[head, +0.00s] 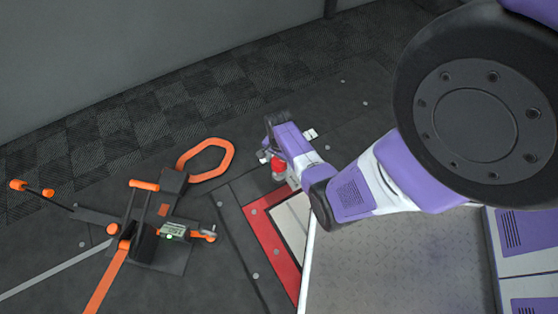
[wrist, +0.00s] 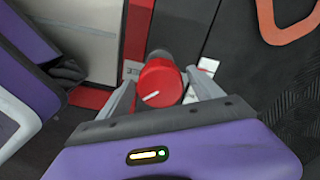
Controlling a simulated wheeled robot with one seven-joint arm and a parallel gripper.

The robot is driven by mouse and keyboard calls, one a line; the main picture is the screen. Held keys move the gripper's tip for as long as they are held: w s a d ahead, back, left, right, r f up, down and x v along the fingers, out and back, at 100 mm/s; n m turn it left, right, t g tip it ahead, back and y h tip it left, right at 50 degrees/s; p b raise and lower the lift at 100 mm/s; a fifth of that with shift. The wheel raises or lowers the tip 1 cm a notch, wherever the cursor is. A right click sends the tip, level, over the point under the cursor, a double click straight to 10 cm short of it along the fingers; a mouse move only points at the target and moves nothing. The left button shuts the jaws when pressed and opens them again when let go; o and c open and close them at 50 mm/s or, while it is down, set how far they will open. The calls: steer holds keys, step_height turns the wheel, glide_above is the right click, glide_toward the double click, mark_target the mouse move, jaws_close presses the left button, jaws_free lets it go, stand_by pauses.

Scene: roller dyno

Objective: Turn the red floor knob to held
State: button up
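The red floor knob (wrist: 160,83) is a round red cap with a white pointer line, on a darker grey stem. In the wrist view the line runs toward the lower left of the cap. My gripper (wrist: 162,80) has one finger on each side of the knob, with narrow gaps that look clear, so it seems open around it. Whether a fingertip touches is hard to tell. In the head view the knob (head: 278,166) shows beside my gripper (head: 272,157), partly hidden by it. Small pale labels (wrist: 208,66) lie on the floor near the knob; their text is unreadable.
A red-bordered floor plate (head: 283,262) lies close to the knob. To the left stands a dark floor device with orange handles and a small display (head: 172,229). An orange hexagonal loop (head: 229,167) and orange and grey straps lie near it. A grey wall runs behind.

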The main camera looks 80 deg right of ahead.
steer(key=c, duration=1.3)
steer(key=shift+o, duration=0.2)
steer(key=shift+r+n+p, duration=0.1)
steer(key=shift+n+p, duration=0.2)
steer(key=shift+p, duration=0.05)
steer(key=n+p, duration=0.1)
steer(key=n, duration=0.2)
steer(key=shift+p, duration=0.4)
steer(key=n+p, duration=0.1)
steer(key=n, duration=0.4)
steer(key=shift+a+p, duration=0.1)
steer(key=shift+p, duration=0.25)
steer(key=n, duration=0.5)
steer(key=shift+p, duration=0.35)
steer(key=n, duration=0.4)
steer(key=shift+a+n, duration=0.1)
steer(key=shift+n, duration=0.2)
